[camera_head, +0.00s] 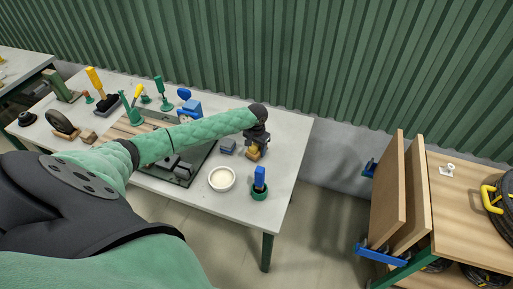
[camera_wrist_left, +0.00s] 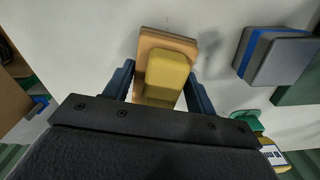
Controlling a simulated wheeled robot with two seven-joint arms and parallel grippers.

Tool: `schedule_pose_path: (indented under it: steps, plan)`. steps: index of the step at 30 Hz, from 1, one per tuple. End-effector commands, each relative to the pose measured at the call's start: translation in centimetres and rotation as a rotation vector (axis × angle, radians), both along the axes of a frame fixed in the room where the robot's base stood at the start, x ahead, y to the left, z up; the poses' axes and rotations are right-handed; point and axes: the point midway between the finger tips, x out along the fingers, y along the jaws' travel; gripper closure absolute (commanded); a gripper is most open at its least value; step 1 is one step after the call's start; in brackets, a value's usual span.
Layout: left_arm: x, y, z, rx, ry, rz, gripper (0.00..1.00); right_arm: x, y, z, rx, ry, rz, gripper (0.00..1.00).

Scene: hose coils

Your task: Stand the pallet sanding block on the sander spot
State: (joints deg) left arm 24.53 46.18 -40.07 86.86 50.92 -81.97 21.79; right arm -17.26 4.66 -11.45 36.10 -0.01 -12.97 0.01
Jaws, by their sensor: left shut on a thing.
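The sanding block (camera_wrist_left: 168,75), with a yellow grip on a tan wooden base, is between the fingers of my left gripper (camera_wrist_left: 160,88). The gripper is shut on its yellow grip. In the head view my left gripper (camera_head: 256,143) points down near the table's right end, and the block (camera_head: 253,154) shows below it. I cannot tell whether the block touches the table or hangs just above it. The sander spot cannot be made out for sure in either view. My right gripper is not in view.
A grey block (camera_head: 228,146) with a blue stripe lies close left of the gripper. A white bowl (camera_head: 222,178) and a blue-handled thing in a green cup (camera_head: 260,184) stand in front. Several tools crowd the table's left. A wooden cart (camera_head: 460,200) is at right.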

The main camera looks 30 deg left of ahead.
Motion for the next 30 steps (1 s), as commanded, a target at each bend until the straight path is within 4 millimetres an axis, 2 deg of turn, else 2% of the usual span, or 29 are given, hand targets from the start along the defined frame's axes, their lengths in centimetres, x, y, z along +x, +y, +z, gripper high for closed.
schedule_pose_path:
  steps: [30]
  plan:
    - [0.02, 0.00, -0.79, 0.000, 0.000, 0.000, 0.62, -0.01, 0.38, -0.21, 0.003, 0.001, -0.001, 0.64]
